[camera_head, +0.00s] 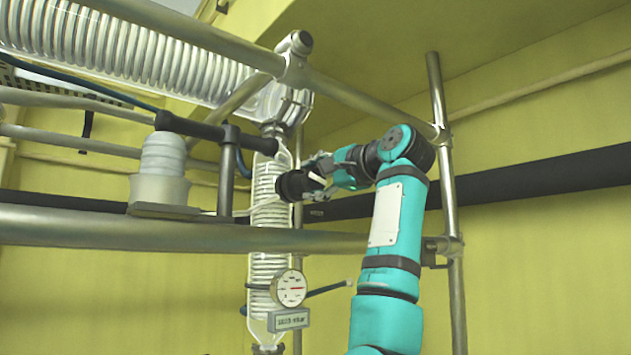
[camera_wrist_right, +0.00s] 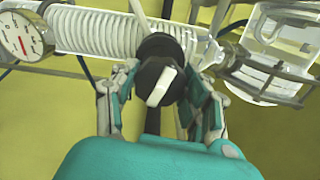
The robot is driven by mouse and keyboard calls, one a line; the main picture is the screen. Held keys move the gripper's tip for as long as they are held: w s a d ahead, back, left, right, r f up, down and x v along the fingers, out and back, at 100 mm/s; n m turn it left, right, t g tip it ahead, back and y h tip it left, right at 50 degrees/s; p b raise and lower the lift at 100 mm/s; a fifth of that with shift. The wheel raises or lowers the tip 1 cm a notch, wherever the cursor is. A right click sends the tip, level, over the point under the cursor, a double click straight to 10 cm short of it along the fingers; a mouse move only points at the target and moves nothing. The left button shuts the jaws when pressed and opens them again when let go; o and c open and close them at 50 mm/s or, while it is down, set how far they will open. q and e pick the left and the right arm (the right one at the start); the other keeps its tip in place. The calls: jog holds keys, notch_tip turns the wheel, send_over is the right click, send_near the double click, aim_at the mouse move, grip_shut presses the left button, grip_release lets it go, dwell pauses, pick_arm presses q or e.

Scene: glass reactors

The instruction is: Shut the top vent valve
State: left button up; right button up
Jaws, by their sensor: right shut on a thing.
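The vent valve (camera_head: 290,186) is a black round body with a white handle, on the side of the upright glass coil column. In the right wrist view the black valve body (camera_wrist_right: 160,46) shows behind its white bar handle (camera_wrist_right: 161,86), which stands slightly tilted from the vertical of the picture. My right gripper (camera_head: 317,177) reaches it from the right. In the right wrist view my right gripper (camera_wrist_right: 163,78) has a finger on each side of the valve and is shut on it. Finger contact is partly hidden. My left gripper is not in view.
The glass coil column (camera_head: 270,203) carries a round gauge (camera_head: 289,288) below the valve. A large horizontal glass coil (camera_head: 120,55) lies at upper left. Metal frame pipes (camera_head: 180,232) cross in front and a post (camera_head: 447,180) stands right. Free space lies right of my arm.

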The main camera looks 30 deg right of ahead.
jog(key=m, duration=0.3)
jog(key=shift+m, duration=0.3)
jog(key=m, duration=0.3)
jog(key=shift+a+m+p, duration=0.1)
jog(key=shift+m+p, duration=0.2)
jog(key=m, duration=0.3)
jog(key=shift+m+p, duration=0.35)
jog(key=shift+m, duration=0.05)
jog(key=m+p, duration=0.1)
jog(key=m, duration=0.3)
jog(key=shift+r, duration=0.1)
jog(key=m, duration=0.3)
jog(key=shift+p, duration=0.4)
jog(key=m, duration=0.2)
jog(key=shift+m, duration=0.4)
jog(key=m, duration=0.4)
jog(key=shift+m, duration=1)
jog(key=shift+m, duration=0.3)
